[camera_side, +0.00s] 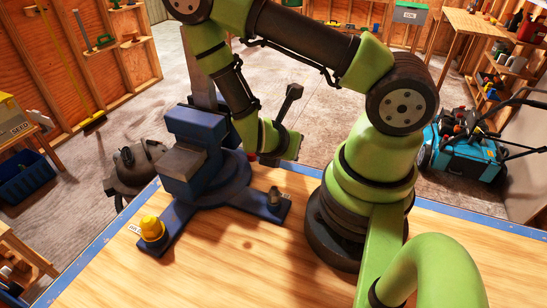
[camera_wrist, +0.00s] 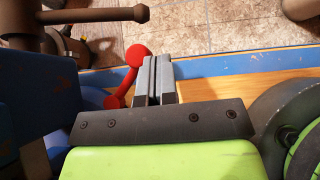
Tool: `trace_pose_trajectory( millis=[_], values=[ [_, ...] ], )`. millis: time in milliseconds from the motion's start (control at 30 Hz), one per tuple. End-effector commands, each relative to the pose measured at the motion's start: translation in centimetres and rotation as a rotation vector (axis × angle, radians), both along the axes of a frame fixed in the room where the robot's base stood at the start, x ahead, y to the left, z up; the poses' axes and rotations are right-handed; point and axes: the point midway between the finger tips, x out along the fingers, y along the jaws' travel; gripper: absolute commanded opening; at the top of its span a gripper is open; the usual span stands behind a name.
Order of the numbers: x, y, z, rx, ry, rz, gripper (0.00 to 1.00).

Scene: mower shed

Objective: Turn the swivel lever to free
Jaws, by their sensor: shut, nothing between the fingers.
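The red swivel lever (camera_wrist: 127,82) shows in the wrist view as a short red rod with a round knob at each end, low beside the blue vise (camera_side: 197,135). In the side view only a small red bit (camera_side: 250,157) of it shows; my arm hides the rest. My gripper (camera_wrist: 157,66) is shut and empty, its two grey fingers pressed together. The fingers are just right of the lever's upper knob in the wrist view; I cannot tell whether they touch it. In the side view the fingers are mostly hidden behind the vise and wrist.
The vise stands on a blue swivel base (camera_side: 215,188) at the wooden bench's (camera_side: 215,265) far edge. A yellow cap (camera_side: 152,228) and a grey bolt (camera_side: 274,196) stand on its feet. The dark vise handle (camera_wrist: 95,15) sticks out near my gripper. The bench front is clear.

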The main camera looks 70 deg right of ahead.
Motion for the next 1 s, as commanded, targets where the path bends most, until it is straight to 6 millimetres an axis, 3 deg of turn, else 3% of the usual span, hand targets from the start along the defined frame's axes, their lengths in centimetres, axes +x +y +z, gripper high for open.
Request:
trace_pose_trajectory(
  millis=[367, 1000],
  values=[
    [0.52, -1.04, 0.0, 0.0, -0.003, -0.001, 0.0],
    [0.61, -1.13, 0.04, 0.0, -0.002, 0.001, 0.0]
  ],
)
